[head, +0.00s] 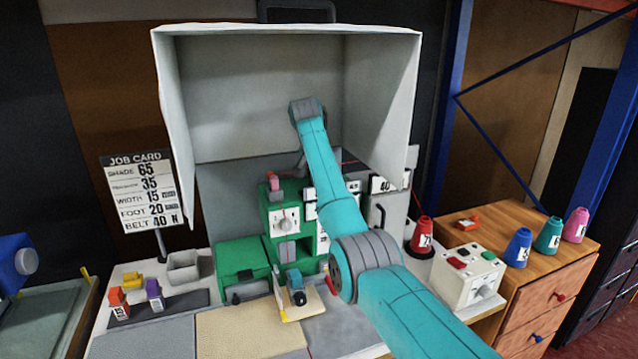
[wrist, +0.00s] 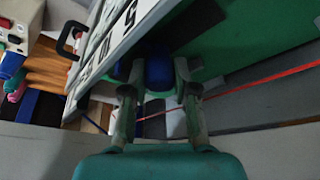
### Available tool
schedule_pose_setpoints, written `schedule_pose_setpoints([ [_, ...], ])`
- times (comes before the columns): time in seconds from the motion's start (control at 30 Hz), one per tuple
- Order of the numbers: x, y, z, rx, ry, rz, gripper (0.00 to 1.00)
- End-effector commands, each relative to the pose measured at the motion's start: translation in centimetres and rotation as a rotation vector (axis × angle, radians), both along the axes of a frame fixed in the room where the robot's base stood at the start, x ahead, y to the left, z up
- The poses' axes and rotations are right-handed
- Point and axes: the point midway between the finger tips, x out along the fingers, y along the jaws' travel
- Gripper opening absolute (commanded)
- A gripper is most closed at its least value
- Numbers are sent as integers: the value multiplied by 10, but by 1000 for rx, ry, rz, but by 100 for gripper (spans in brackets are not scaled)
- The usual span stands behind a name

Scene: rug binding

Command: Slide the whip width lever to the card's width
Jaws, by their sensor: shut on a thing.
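The job card (head: 143,190) stands on a post at the left in the head view and reads WIDTH 15. The green sewing machine (head: 246,256) is in the middle of the bench, partly behind my arm. In the wrist view my gripper (wrist: 159,80) is shut on a blue knob (wrist: 158,70), which looks like the lever's handle. A white number plate (wrist: 112,45) lies close to its left, seen at a slant; its digits are partly readable. In the head view my arm hides my gripper, the knob and most of the scale, so I cannot read the lever's setting.
A grey hood (head: 255,95) encloses the machine at back and sides. A control box (head: 468,275) and a red cone (head: 422,236) stand right of my arm. Several thread cones are on the wooden cabinet (head: 540,270). A red thread (wrist: 262,80) crosses near my gripper.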

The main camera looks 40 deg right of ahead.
Motion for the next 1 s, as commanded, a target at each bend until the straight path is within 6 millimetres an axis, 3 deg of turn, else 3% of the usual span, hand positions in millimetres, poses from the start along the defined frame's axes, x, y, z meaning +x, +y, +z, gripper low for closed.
schedule_pose_setpoints([
  [0.23, -2, -40, 2, -3, -9, -3, 0],
  [0.6, -4, -47, 2, -5, -8, -1, 0],
  [0.63, -4, -47, 2, -4, -8, -2, 30],
  [0.73, -4, -47, 2, -4, -7, -3, 53],
  [1.0, -4, -45, 1, -2, -6, -2, 53],
])
